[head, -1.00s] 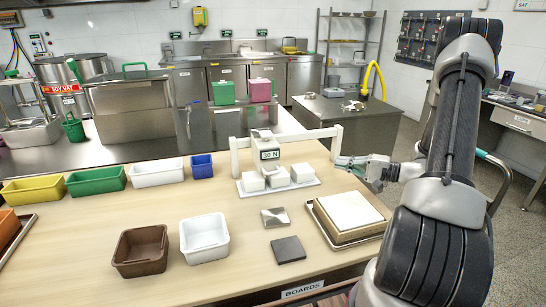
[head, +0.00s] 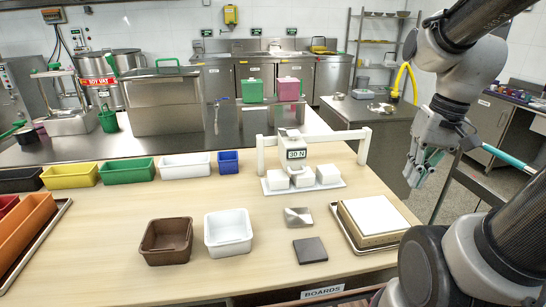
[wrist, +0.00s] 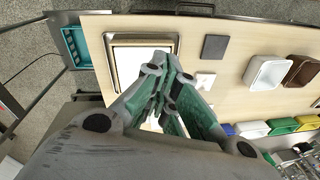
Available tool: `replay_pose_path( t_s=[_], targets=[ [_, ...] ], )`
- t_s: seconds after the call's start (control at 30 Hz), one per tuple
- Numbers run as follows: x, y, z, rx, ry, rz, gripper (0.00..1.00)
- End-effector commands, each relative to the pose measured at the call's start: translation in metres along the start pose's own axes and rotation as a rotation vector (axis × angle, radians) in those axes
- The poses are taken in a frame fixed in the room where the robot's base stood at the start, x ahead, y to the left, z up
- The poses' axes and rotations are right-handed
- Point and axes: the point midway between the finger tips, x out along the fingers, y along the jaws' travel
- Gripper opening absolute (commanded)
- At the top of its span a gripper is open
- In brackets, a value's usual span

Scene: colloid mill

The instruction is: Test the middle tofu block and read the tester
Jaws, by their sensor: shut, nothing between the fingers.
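Three white tofu blocks sit side by side on a white tray (head: 335,187); the middle tofu block (head: 303,177) is between the left block (head: 278,180) and the right block (head: 327,173). The tester (head: 296,150), a white unit on a white gantry frame, stands just behind and above the blocks. Its display reads "30 N". My gripper (head: 420,176) is to the right of the table, apart from the blocks and tester. In the wrist view its fingers (wrist: 167,95) are shut with nothing between them, and they hide part of the table.
A board with a white top (head: 378,215) lies in a metal tray at the table's right. A dark plate (head: 309,250) and a steel plate (head: 297,217) lie in front of the blocks. White (head: 228,232) and brown (head: 166,241) bins stand at front centre.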

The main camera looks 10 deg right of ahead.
Motion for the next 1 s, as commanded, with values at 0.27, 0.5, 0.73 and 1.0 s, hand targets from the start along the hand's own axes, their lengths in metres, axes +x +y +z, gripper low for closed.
replay_pose_path(
  t_s=[0.27,0.5,0.73,1.0],
  targets=[
    [-0.026,-0.029,-0.015,-0.218,0.209,0.028,0.0],
    [-0.031,-0.084,-0.053,-0.435,0.381,-0.036,0.0],
    [-0.02,-0.156,-0.104,-0.623,0.54,-0.108,0.0],
    [0.018,-0.246,-0.165,-0.8,0.746,-0.106,0.0]
  ],
)
